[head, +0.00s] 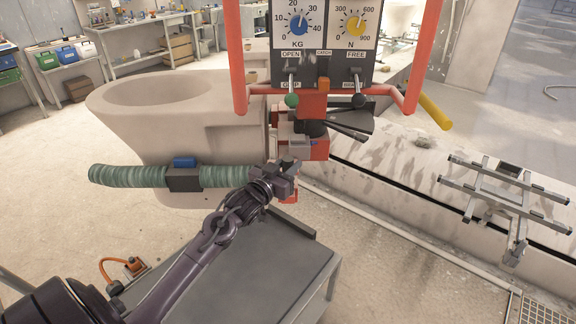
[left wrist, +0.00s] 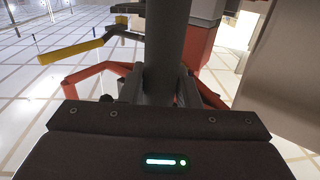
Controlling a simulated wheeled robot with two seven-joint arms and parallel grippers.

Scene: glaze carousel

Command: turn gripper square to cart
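A grey-topped stand (head: 262,262), which looks like the cart, is below the centre of the head view; my left arm crosses above its left part. My left gripper (head: 290,174) is above the stand's far edge, beside the red mechanism (head: 312,146) of a hanging lifting device. The gripper sits at an angle to the stand's edges. Its fingers are small and dark there, so I cannot tell whether they are open. In the left wrist view a dark upright post (left wrist: 166,45) rises beyond the gripper's body; I cannot tell whether it is held. My right gripper is not in view.
A large beige toilet bowl (head: 185,115) hangs at the device, with a green ribbed tube (head: 128,175) across it. Red handlebars (head: 424,55) and a dial panel (head: 325,28) are above. A metal rack (head: 505,190) is at right.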

